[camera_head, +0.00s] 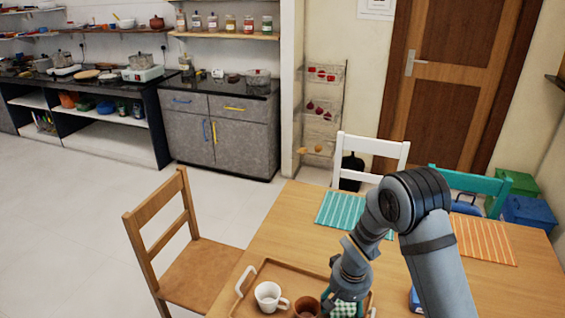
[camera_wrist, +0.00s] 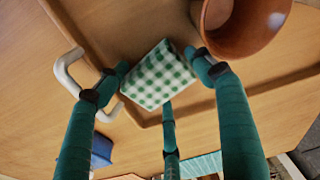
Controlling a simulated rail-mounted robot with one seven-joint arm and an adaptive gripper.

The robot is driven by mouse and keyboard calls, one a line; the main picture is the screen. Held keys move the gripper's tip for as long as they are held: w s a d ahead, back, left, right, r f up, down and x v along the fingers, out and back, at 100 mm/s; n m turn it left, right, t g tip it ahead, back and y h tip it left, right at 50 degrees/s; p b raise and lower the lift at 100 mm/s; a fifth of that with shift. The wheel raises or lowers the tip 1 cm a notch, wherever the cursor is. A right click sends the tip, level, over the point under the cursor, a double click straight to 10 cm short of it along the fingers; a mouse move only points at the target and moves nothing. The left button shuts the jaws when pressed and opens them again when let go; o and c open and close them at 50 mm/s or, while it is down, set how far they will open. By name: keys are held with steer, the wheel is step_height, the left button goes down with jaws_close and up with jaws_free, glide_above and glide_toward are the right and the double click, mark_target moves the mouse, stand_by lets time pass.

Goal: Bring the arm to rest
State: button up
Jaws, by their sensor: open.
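My gripper (camera_head: 345,293) is low over the right end of a wooden tray (camera_head: 292,267) in the head view. In the wrist view my gripper (camera_wrist: 160,78) has its teal fingers spread around a green-and-white checked cloth (camera_wrist: 157,75) on the tray. The cloth (camera_head: 346,308) shows only partly under the gripper in the head view. Whether the fingertips touch it I cannot tell. A brown clay pot (camera_wrist: 245,25) is close beside one finger, and it also shows in the head view (camera_head: 306,309). My arm reaches down from above the right side of the table.
A white cup (camera_head: 268,296) stands on the tray, left of the pot. The tray has white handles (camera_wrist: 66,75). A blue object (camera_head: 415,300) lies right of the tray. The wooden table (camera_head: 285,222) holds striped mats (camera_head: 483,239). Chairs (camera_head: 185,245) stand around it.

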steer(key=shift+w+r, duration=0.1)
steer(key=shift+r, duration=1.6)
